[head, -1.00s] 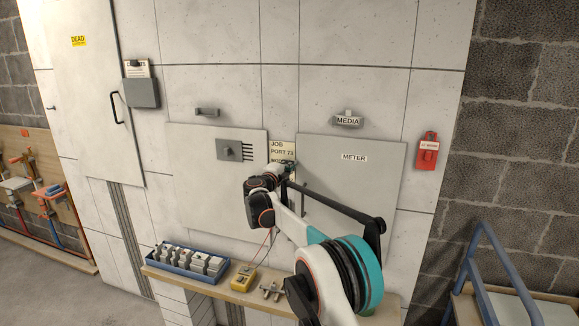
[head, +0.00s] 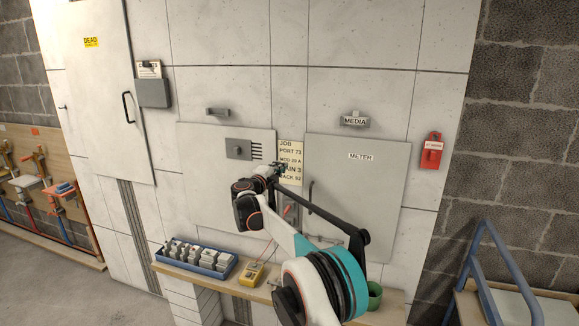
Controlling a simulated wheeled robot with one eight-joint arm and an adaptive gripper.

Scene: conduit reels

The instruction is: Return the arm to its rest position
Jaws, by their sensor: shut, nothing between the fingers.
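My arm reaches up from the bottom of the head view towards the panelled wall. My gripper (head: 278,168) is small at the arm's far end, in front of the gap between the two grey cabinet doors and next to the job card (head: 290,160). Its fingers look closed and I see nothing held in them. The card reads "JOB PORT 73" with more lines below; part of its left side is covered by the gripper. My arm hides part of the right door, labelled METER (head: 361,156), and part of the shelf.
A wooden shelf (head: 213,277) carries a blue tray (head: 228,272) of grey modules, a yellow meter (head: 253,274) and a green round item (head: 375,296). A red box (head: 432,152) hangs at right. A blue-railed cart (head: 503,262) stands lower right. Open floor lies lower left.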

